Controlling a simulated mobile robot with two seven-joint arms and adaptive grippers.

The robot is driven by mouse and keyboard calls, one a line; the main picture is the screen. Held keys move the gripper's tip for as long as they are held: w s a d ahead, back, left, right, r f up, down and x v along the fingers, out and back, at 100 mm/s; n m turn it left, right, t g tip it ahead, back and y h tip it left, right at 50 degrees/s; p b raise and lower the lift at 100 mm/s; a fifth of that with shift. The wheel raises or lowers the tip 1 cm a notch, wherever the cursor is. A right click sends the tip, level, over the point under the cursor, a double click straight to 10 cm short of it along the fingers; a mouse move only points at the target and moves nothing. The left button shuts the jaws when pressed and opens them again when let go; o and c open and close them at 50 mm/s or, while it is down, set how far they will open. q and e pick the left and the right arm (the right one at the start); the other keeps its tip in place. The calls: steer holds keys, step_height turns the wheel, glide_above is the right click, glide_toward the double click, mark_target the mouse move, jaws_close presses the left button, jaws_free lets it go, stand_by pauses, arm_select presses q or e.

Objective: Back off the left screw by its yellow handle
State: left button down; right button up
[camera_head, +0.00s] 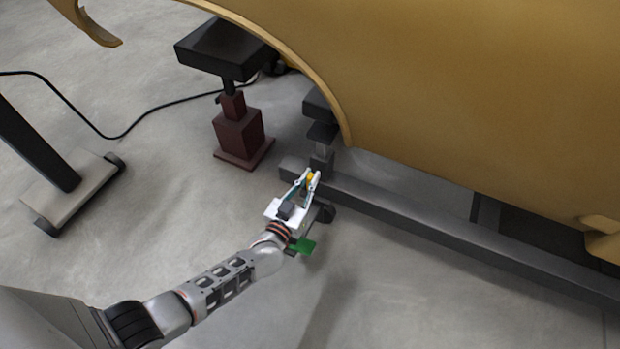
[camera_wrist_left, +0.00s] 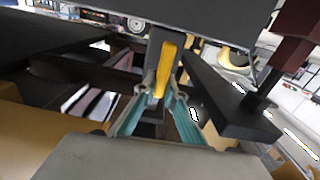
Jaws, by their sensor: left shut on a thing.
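The yellow handle (camera_head: 310,176) shows as a small spot between the fingertips of my left gripper (camera_head: 308,177) in the head view. In the left wrist view the yellow handle (camera_wrist_left: 165,68) stands as a long bar between the two fingertips of my left gripper (camera_wrist_left: 163,92). The gripper is shut on it. The screw (camera_head: 321,160) by the handle is a grey post at the left end of a dark beam, and its lower part is partly hidden by the gripper. My right gripper is in neither view.
The dark grey beam (camera_head: 430,218) runs along the floor under a large yellow-brown body shell (camera_head: 460,90). A dark red stand (camera_head: 238,135) with a black top stands behind and left. A black cable (camera_head: 150,114) crosses the floor. A green pedal (camera_head: 302,246) lies beside my left wrist.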

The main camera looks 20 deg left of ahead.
arm_select(q)
steer(key=n, duration=0.4)
steer(key=shift+a+f+b, duration=0.2)
steer(key=shift+a+b, duration=0.1)
steer(key=shift+a, duration=0.05)
steer(key=n, duration=0.2)
steer(key=shift+a+f+n, duration=0.15)
steer(key=shift+a+n, duration=0.1)
steer(key=shift+n, duration=0.15)
steer(key=n, duration=0.2)
steer(key=shift+a+f+n+b, duration=0.15)
steer(key=shift+a+n+b, duration=0.05)
steer(key=shift+n+b, duration=0.2)
steer(key=f+n, duration=0.1)
steer(key=n, duration=0.6)
steer(key=d+f+n, duration=0.1)
steer(key=n, duration=0.7)
steer(key=f+n, duration=0.1)
steer(key=n, duration=0.7)
steer(key=shift+d+f, duration=0.15)
steer(key=shift+f, duration=0.1)
steer(key=shift+d+n, duration=0.25)
steer(key=shift+n, duration=1.45)
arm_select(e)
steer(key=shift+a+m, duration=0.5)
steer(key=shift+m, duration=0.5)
arm_select(q)
steer(key=shift+d, duration=0.1)
